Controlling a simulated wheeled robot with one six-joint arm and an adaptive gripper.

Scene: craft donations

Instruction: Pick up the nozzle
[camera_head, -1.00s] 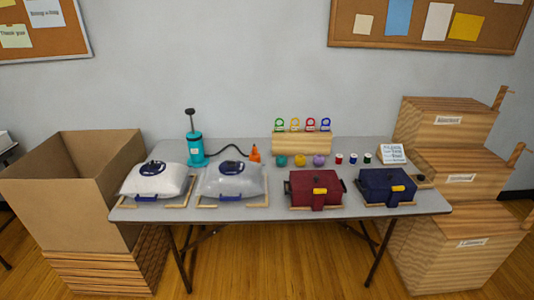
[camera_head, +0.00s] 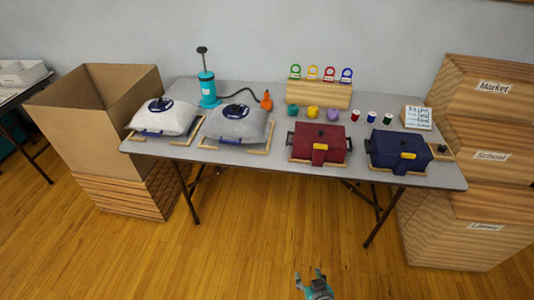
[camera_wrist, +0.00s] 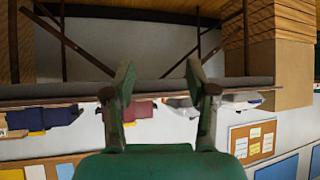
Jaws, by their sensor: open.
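The orange nozzle (camera_head: 266,101) stands on the grey table (camera_head: 240,172) toward the back, at the end of a black hose. The hose runs left to a teal hand pump (camera_head: 208,90) with a dark handle on top. My gripper (camera_head: 310,274) is low in front of the table, well apart from the nozzle, open and empty. In the wrist view my gripper (camera_wrist: 162,95) shows two spread green fingers, with the table upside down beyond them. I cannot make out the nozzle in the wrist view.
A red case (camera_head: 320,143) and a blue case (camera_head: 398,150) sit to the right. A large cardboard box (camera_head: 110,120) stands left, stacked wooden bins (camera_head: 480,215) right. The floor in front is free.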

